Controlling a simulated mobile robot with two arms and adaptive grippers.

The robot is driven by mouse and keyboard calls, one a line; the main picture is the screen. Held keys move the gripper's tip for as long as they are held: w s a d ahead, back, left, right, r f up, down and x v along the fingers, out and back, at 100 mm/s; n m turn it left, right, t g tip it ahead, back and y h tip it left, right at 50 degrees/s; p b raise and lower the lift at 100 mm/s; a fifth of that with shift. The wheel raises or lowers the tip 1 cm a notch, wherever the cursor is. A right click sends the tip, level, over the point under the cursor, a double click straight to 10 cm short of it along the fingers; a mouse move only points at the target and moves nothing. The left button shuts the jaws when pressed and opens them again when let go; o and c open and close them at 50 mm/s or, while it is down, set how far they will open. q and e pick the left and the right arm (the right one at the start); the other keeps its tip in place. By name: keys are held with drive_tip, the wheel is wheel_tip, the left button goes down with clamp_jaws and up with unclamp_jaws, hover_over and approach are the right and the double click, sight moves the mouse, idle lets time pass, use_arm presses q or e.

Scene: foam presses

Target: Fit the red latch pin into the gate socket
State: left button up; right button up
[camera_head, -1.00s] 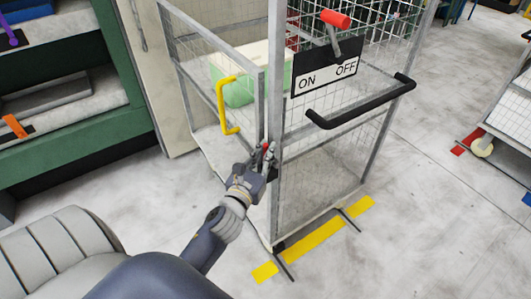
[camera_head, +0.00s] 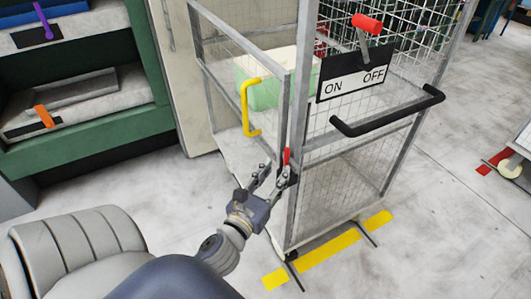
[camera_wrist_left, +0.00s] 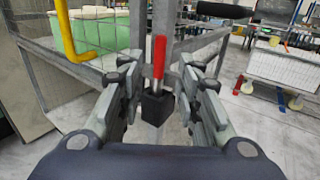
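The red latch pin (camera_wrist_left: 158,58) stands upright in the black gate socket (camera_wrist_left: 158,106) on the cage's corner post, seen in the left wrist view. In the head view the red pin (camera_head: 287,156) shows at the same corner, just beyond my fingers. My left gripper (camera_head: 269,174) is open in front of the pin. In the left wrist view its two fingers (camera_wrist_left: 160,82) stand apart on either side of the pin and socket, and I see no contact. The pin's lower end is hidden inside the socket. My right gripper is not in view.
The wire cage trolley holds a green crate (camera_head: 262,92). It has a yellow handle (camera_head: 247,108), a black push bar (camera_head: 390,118) and an ON/OFF plate (camera_head: 352,78) with a red-knobbed lever. Yellow tape (camera_head: 328,248) marks the floor. Open floor lies to the right.

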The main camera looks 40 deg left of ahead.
use_arm(q)
drive_tip(key=shift+s+b, duration=0.55)
drive_tip(key=shift+s, duration=1.7)
drive_tip(key=s+d+f+n+g+h, duration=0.1)
drive_tip(key=s+d+f+n+g, duration=0.25)
drive_tip(key=f+n, duration=0.95)
drive_tip(key=s+d+f+n+g+h, duration=0.2)
drive_tip(key=d+f+g, duration=0.15)
drive_tip(key=f, duration=2.05)
drive_tip(key=s+d+f+n+g, duration=0.2)
drive_tip(key=s+f+n+g, duration=0.3)
drive_tip(key=s+f+n, duration=0.5)
drive_tip(key=s+f+n+g, duration=0.2)
drive_tip(key=s+f+n, duration=0.1)
drive_tip(key=s+f, duration=0.3)
drive_tip(key=s+a+f+n+g, duration=0.1)
drive_tip(key=s+f, duration=0.4)
drive_tip(key=s, duration=0.5)
drive_tip(key=shift+s+a+f+n+g, duration=0.25)
drive_tip(key=shift+s+f+n+g, duration=0.15)
drive_tip(key=shift+n+g, duration=0.6)
drive_tip(key=shift+w, duration=0.1)
